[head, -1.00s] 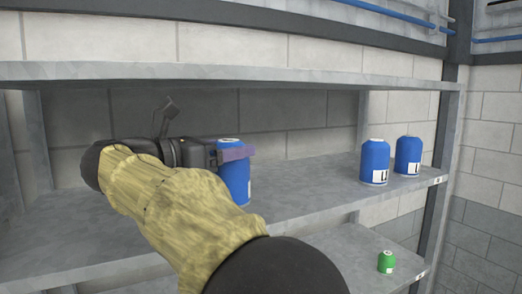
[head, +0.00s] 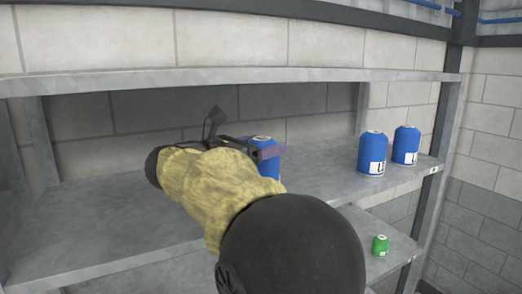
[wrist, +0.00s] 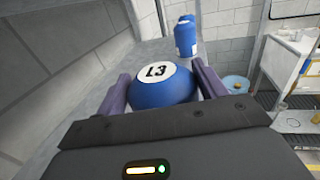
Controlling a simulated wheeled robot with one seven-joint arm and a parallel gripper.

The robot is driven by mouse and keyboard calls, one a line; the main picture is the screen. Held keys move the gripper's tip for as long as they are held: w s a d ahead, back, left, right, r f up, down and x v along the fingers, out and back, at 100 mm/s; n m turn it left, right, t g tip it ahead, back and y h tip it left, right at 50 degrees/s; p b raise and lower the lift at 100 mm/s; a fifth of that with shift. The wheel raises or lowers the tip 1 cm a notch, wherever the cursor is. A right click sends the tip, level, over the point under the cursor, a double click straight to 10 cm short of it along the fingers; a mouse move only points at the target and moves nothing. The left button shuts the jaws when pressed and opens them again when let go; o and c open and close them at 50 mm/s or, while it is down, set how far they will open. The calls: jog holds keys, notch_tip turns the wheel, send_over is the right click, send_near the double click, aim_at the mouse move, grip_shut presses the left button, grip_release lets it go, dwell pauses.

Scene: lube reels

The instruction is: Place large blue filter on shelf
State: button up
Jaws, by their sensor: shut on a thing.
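The large blue filter (head: 266,160) is upright at the middle shelf, its lower part hidden behind my arm in the head view. In the wrist view the filter (wrist: 163,82) shows a white label reading L3, between the two purple fingers. My gripper (wrist: 160,88) is shut on it; in the head view the gripper (head: 262,150) reaches in from the left. The middle shelf (head: 110,215) is grey metal. I cannot tell whether the filter's base touches the shelf.
Two blue filters stand upright on the same shelf to the right, one nearer (head: 371,154) and one farther (head: 405,146). A small green filter (head: 380,245) stands on the shelf below. An upper shelf (head: 240,78) runs overhead. The middle shelf's left part is bare.

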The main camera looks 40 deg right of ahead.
jog(key=shift+f+p, duration=0.65)
jog(key=shift+f, duration=0.5)
jog(key=shift+a+f+b, duration=0.1)
jog(key=shift+f+b, duration=0.05)
jog(key=shift+b, duration=0.15)
jog(key=o, duration=1.3)
jog(key=shift+w, duration=0.1)
jog(key=shift+s, duration=0.3)
jog(key=a+b, duration=0.8)
jog(key=a, duration=0.4)
jog(key=shift+w, duration=0.25)
